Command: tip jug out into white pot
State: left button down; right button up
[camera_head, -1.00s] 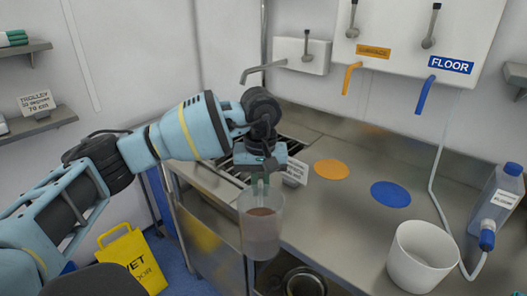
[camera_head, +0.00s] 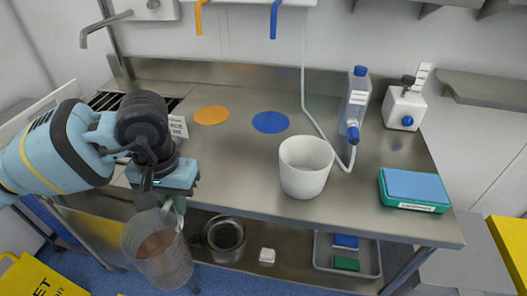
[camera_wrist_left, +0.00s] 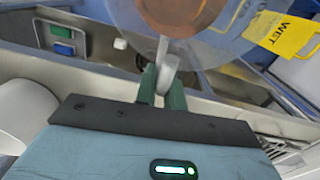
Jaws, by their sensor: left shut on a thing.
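My left gripper (camera_head: 178,203) is shut on the handle of a clear jug (camera_head: 172,268) with brownish liquid in it. The jug hangs roughly upright in front of the steel worktop's front edge. In the left wrist view the green fingers (camera_wrist_left: 162,92) close on the handle, with part of the jug (camera_wrist_left: 205,40) beyond them. The white pot (camera_head: 304,172) stands upright on the worktop, to the right of the jug and apart from it. It shows partly at the left edge of the wrist view (camera_wrist_left: 22,108). My right gripper is not in view.
A labelled bottle (camera_head: 356,104) and a hose (camera_head: 322,128) are behind the pot. A white dispenser (camera_head: 404,106) and a green-and-blue box (camera_head: 413,189) are to its right. Flat orange (camera_head: 211,115) and blue (camera_head: 270,122) discs lie behind. A lower shelf holds a steel pot (camera_head: 224,236).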

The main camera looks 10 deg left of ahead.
aim_at(305, 162)
jog(key=l+u, duration=0.2)
jog(key=l, duration=1.2)
jog(key=l+u, duration=0.2)
jog(key=l, duration=1.25)
jog(key=k, duration=0.05)
